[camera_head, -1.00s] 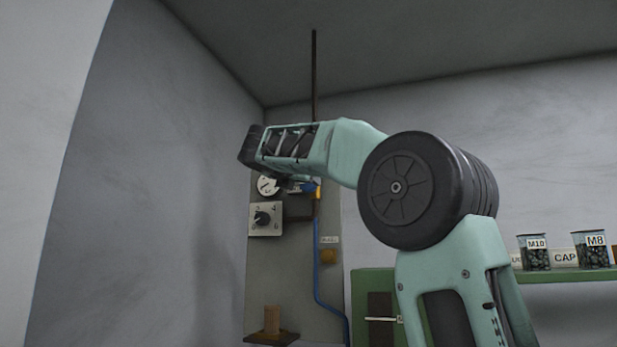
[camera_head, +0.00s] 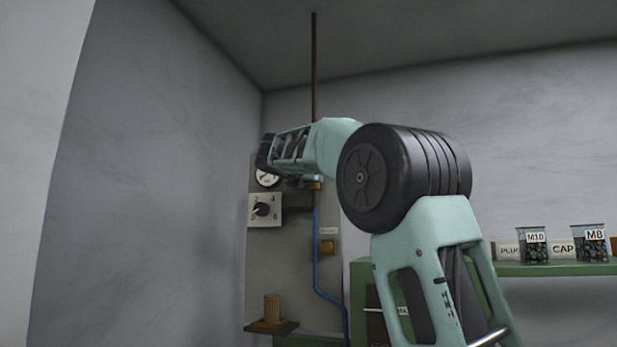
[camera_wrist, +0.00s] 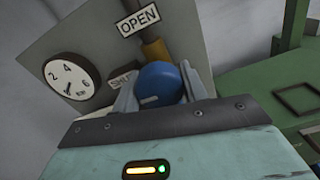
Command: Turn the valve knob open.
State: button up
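The blue valve knob (camera_wrist: 160,83) sits in front of a brass-coloured fitting (camera_wrist: 155,50) in the wrist view. My gripper (camera_wrist: 160,74) has a pale finger on each side of it, both appearing to touch its sides. An OPEN label (camera_wrist: 138,20) is above the knob, and a SHUT label (camera_wrist: 124,79) is at its left, partly covered by a finger. In the head view my gripper (camera_head: 266,152) is at the upper part of the grey panel (camera_head: 285,265), and my arm hides the knob there.
A round gauge (camera_wrist: 73,80) is left of the knob. A numbered dial (camera_head: 263,210) is lower on the panel, with a yellow button (camera_head: 327,247) and a blue pipe (camera_head: 317,270). A green shelf (camera_head: 560,269) with jars is at the right. The left wall is close to my gripper.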

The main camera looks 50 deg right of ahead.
jog(key=shift+m+b, duration=0.3)
jog(key=m+b, duration=0.2)
jog(key=shift+f+m, duration=0.15)
jog(key=shift+m, duration=0.15)
jog(key=m+b, duration=0.3)
jog(key=m, duration=0.2)
jog(key=m+b, duration=0.1)
jog(key=m, duration=0.4)
jog(key=shift+b, duration=0.4)
jog(key=m+b, duration=0.1)
jog(key=m, duration=0.3)
jog(key=shift+m, duration=0.3)
jog(key=o, duration=1)
jog(key=shift+r, duration=0.2)
jog(key=shift+c, duration=0.2)
jog(key=shift+a, duration=0.15)
